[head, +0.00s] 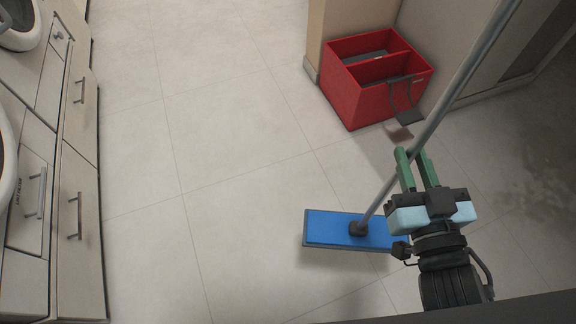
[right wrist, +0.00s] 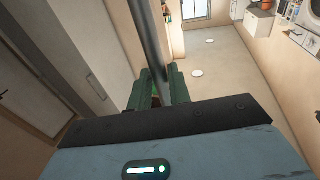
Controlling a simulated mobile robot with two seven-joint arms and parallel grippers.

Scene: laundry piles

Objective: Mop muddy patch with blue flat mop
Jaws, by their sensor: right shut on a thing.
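The blue flat mop (head: 330,229) lies with its rectangular head flat on the tiled floor, and its grey pole (head: 460,84) leans up to the right. My right gripper (head: 415,158) is shut on the pole, above and to the right of the mop head. The right wrist view also shows the pole (right wrist: 150,45) between the green fingers (right wrist: 160,80). A darker, stained muddy patch (head: 545,185) shows on the floor at the right, apart from the mop head. My left gripper is not in view.
A red two-compartment bin (head: 346,88) stands by the wall corner, with a dustpan-like grey item (head: 405,105) at its front. Drawer cabinets (head: 75,150) line the left side. The tiled floor (head: 210,120) between is clear.

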